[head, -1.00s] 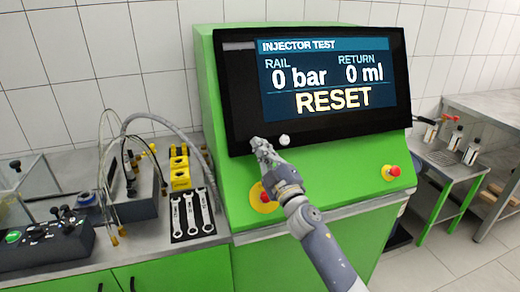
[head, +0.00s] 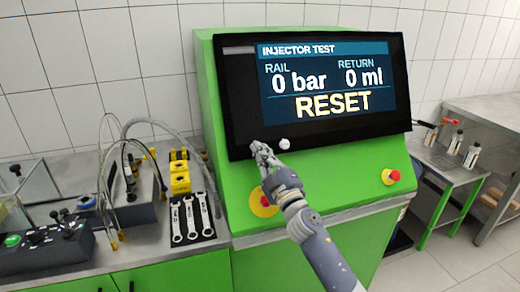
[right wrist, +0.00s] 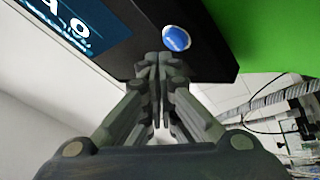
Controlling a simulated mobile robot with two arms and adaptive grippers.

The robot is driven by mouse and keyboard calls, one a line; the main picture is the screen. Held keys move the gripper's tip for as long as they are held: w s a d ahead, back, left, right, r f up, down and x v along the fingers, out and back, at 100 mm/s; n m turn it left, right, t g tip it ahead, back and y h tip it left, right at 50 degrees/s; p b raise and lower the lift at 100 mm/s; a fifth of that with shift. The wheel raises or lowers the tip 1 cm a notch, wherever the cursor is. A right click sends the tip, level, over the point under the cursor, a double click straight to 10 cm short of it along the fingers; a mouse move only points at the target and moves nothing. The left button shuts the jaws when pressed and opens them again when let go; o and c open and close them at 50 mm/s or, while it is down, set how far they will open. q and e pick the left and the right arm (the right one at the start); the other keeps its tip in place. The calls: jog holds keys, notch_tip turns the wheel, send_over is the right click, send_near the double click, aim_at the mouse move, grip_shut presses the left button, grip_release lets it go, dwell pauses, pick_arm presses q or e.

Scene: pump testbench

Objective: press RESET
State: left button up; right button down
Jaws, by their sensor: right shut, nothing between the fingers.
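The screen (head: 328,60) of the green test bench reads INJECTOR TEST, 0 bar, 0 ml and RESET in large letters. A white round knob (head: 284,143) sits on the black frame below the screen. My right gripper (head: 257,149) is shut and empty, with its fingertips at the frame's lower left, left of the white knob. In the right wrist view the shut fingertips (right wrist: 158,62) are near a blue round button (right wrist: 176,38) on the black frame; contact cannot be told. No blue button shows in the head view. My left gripper is not in view.
Wrenches (head: 192,218), yellow blocks (head: 180,173) and a control box (head: 46,248) stand on the left counter.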

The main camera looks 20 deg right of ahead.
dwell(0.4)
jog(key=shift+w+f+b, duration=0.15)
jog(key=shift+w+b, duration=0.15)
jog(key=shift+w, duration=0.15)
jog(key=shift+w+f+b, duration=0.25)
jog(key=shift+w+b, duration=0.15)
jog(key=shift+b, duration=0.05)
dwell(0.6)
jog(key=shift+r, duration=0.1)
jog(key=shift+s+r+p, duration=0.3)
jog(key=shift+s+p, duration=0.45)
jog(key=shift+s, duration=0.1)
